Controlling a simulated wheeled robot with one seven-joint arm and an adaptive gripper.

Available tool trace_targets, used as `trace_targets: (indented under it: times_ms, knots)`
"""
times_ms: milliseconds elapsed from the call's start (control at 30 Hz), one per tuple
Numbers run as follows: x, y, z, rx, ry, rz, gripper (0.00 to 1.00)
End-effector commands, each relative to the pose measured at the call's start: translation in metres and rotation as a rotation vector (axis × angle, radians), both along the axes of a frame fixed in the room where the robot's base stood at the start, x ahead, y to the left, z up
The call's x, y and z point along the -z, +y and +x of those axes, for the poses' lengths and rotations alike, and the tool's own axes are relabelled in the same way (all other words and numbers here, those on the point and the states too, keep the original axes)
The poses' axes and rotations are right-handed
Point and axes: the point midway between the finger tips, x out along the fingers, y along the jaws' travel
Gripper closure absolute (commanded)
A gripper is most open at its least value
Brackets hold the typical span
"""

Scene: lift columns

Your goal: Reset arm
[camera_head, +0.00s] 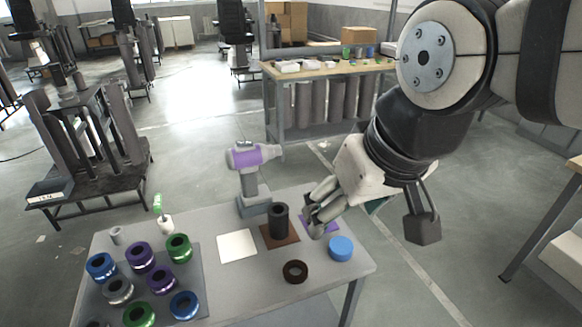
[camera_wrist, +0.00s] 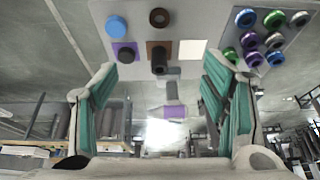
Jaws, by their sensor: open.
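My gripper (camera_head: 322,208) hangs over the right part of the grey table, its fingers apart with nothing between them. In the wrist view my gripper (camera_wrist: 162,85) shows two green-lined fingers spread wide. A black cylinder (camera_head: 280,219) stands upright on a brown square (camera_head: 267,238), left of my gripper. A blue disc (camera_head: 341,248) and a dark ring (camera_head: 295,271) lie nearer the front.
A purple-and-grey drill (camera_head: 250,165) stands at the table's back edge. A white square (camera_head: 237,246) is bare. A grey mat (camera_head: 201,262) at left holds several coloured rings. A green-handled tool (camera_head: 160,208) stands behind them. A workbench (camera_head: 325,68) stands farther back.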

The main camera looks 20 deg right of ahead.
Motion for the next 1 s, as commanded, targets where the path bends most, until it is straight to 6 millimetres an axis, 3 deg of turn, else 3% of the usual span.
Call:
trace_targets:
  times_ms: [200,1000]
  knots:
    - [-0.001,-0.001,-0.021,-0.02,-0.011,-0.041,0.32]
    - [-0.001,-0.001,-0.021,-0.021,-0.01,-0.041,0.32]
